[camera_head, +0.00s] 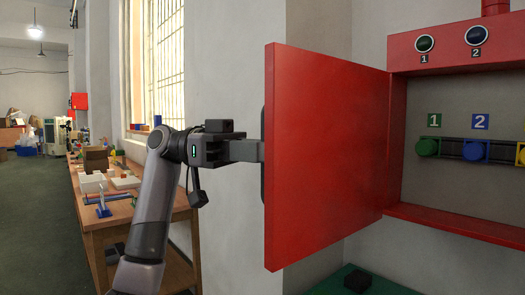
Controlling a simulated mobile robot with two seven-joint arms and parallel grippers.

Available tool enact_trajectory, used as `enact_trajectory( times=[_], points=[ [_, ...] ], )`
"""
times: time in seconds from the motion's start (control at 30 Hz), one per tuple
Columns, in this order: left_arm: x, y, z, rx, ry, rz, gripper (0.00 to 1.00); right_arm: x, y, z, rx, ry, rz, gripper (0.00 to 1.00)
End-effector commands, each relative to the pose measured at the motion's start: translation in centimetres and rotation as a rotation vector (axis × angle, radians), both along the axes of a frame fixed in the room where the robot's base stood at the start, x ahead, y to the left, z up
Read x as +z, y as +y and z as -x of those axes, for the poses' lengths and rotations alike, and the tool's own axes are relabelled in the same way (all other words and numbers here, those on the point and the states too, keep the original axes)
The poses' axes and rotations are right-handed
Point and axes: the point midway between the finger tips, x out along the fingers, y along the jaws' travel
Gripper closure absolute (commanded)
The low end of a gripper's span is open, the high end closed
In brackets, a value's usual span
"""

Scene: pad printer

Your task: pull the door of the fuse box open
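The red fuse box (450,50) is mounted on the wall at the right. Its red door (328,150) stands wide open, swung out to the left, with its inner face towards me. A thin dark strip, perhaps the door's handle (263,185), shows past the door's free edge. My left gripper (250,151) reaches that free edge from the left. Its fingertips are hidden at or behind the door, so I cannot see whether they hold the handle. My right gripper is out of view.
Inside the box, green (427,147) and blue (475,150) round parts sit on a rail. A green surface with a black item (357,281) lies below the door. A cluttered wooden workbench (125,205) stands at the left, with open floor beyond it.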

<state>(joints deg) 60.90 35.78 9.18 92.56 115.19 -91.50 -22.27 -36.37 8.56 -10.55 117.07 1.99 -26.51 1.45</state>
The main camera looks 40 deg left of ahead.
Motion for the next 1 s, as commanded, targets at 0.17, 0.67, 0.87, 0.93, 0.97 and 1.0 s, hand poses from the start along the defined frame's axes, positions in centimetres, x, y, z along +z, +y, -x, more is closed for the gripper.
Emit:
enact_trajectory(
  times=[0.17,0.67,0.87,0.93,0.97,1.0],
  points=[
    [-0.05,-0.04,-0.25,0.004,0.005,0.003,1.0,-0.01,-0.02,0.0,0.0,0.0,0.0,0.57],
    [0.01,-0.05,-0.27,0.004,0.004,0.005,0.61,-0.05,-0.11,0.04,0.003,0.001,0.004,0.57],
    [0.02,-0.03,-0.18,0.003,0.003,0.003,0.61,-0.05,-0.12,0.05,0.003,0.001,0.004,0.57],
    [0.01,0.1,-0.14,0.003,0.002,0.002,0.61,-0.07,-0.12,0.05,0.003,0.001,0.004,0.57],
    [0.01,0.27,-0.12,0.004,0.002,0.002,0.61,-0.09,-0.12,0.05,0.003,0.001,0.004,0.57],
    [0.0,0.6,-0.06,0.004,0.003,0.002,0.61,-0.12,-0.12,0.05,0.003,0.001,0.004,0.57]
  ],
)
